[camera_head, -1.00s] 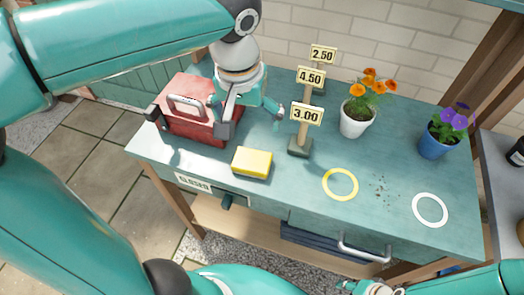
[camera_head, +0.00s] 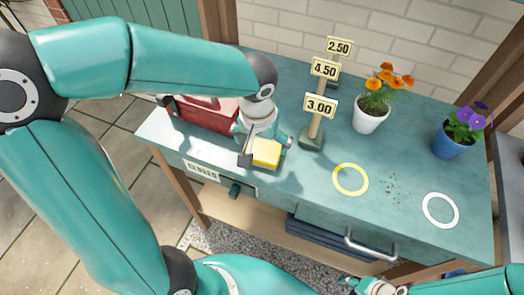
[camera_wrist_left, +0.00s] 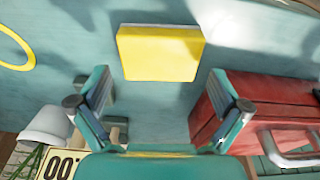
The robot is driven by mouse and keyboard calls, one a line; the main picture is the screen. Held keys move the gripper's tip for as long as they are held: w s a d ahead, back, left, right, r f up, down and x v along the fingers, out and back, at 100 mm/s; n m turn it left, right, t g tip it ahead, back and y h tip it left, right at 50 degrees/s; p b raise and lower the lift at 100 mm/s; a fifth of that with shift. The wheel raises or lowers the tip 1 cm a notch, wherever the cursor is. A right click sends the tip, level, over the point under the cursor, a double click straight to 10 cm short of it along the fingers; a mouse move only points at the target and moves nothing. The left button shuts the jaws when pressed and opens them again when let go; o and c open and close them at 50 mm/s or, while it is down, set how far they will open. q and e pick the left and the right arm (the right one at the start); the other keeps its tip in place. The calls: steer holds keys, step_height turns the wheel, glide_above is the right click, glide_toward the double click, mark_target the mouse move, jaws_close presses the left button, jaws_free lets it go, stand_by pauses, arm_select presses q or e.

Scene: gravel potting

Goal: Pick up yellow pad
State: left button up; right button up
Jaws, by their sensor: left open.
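The yellow pad (camera_head: 267,154) lies flat on the teal bench top, near its front edge. My left gripper (camera_head: 264,148) is open just above and behind the pad, and it partly covers the pad in the head view. In the left wrist view the whole pad (camera_wrist_left: 160,54) shows beyond the open fingertips (camera_wrist_left: 158,98), about centred between them, with nothing held. My right gripper (camera_head: 368,287) shows only partly at the bottom edge of the head view, and its jaws are not clear.
A red toolbox (camera_head: 205,112) stands close left of the left gripper. The price sign post (camera_head: 315,130) stands right of the pad. A yellow ring (camera_head: 350,179), a white ring (camera_head: 440,210), an orange-flower pot (camera_head: 370,115) and a purple-flower pot (camera_head: 455,140) are further right.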

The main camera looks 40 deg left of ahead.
mark_target(262, 150)
arm_select(q)
steer(key=shift+w+f, duration=0.2)
steer(key=shift+f, duration=1.15)
steer(key=c, duration=0.8)
steer(key=shift+r, duration=0.1)
step_height(262, 150, up, 20)
steer(key=shift+f+p, duration=0.1)
steer(key=shift+p, duration=0.85)
